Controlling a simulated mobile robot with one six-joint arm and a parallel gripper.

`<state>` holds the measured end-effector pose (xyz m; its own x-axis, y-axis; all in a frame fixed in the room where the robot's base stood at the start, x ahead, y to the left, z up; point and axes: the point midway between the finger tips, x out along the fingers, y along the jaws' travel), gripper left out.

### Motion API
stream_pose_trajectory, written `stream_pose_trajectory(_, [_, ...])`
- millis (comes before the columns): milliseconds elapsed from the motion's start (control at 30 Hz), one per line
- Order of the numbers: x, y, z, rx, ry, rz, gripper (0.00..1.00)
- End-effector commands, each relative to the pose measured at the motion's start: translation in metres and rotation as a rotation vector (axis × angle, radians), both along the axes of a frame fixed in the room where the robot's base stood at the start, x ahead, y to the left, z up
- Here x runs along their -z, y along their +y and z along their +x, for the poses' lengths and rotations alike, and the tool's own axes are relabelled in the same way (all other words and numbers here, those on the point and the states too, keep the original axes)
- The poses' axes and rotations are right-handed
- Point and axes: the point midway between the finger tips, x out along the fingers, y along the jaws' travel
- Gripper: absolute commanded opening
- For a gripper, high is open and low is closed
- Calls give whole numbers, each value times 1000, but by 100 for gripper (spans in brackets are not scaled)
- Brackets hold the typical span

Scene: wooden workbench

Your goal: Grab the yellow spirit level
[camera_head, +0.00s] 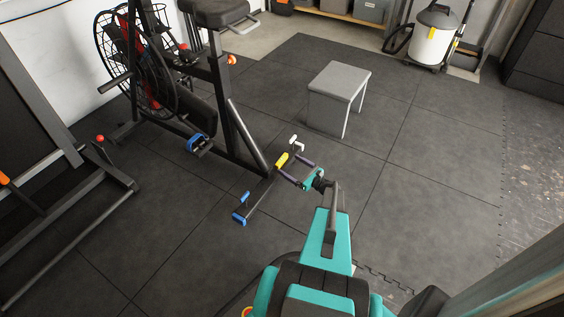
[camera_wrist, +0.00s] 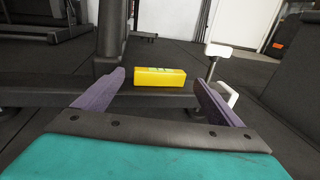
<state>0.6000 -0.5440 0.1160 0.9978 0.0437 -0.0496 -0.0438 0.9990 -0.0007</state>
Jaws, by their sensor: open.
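The yellow spirit level (camera_wrist: 160,77) is a short yellow block with green marks on its top. In the wrist view it lies crosswise on a dark bar and shows between the tips of my purple fingers. In the head view it is a small yellow bar (camera_head: 282,160) at the foot of the exercise bike. My gripper (camera_head: 289,168) is open, with its fingertips close to the level. I cannot tell whether they touch it. My gripper (camera_wrist: 158,84) holds nothing in the wrist view.
The exercise bike (camera_head: 222,95) stands just behind and left of the level. A grey stool (camera_head: 340,80) stands farther back. The dark mat floor (camera_head: 420,190) to the right is clear.

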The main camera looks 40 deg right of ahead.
Motion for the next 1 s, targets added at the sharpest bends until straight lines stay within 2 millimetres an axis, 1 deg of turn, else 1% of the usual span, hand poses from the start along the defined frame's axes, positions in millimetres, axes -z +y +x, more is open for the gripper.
stream_pose_trajectory(33, [2, 0, 7, -2, 0, -1, 89])
stream_pose_trajectory(200, [2, 0, 27, -2, -1, 1, 89])
stream_pose_trajectory(367, [2, 1, 40, -1, 0, 0, 89])
stream_pose_trajectory(967, [1, 2, 43, -2, 0, 1, 89])
stream_pose_trajectory(1000, [1, 2, 43, -2, 0, 1, 84])
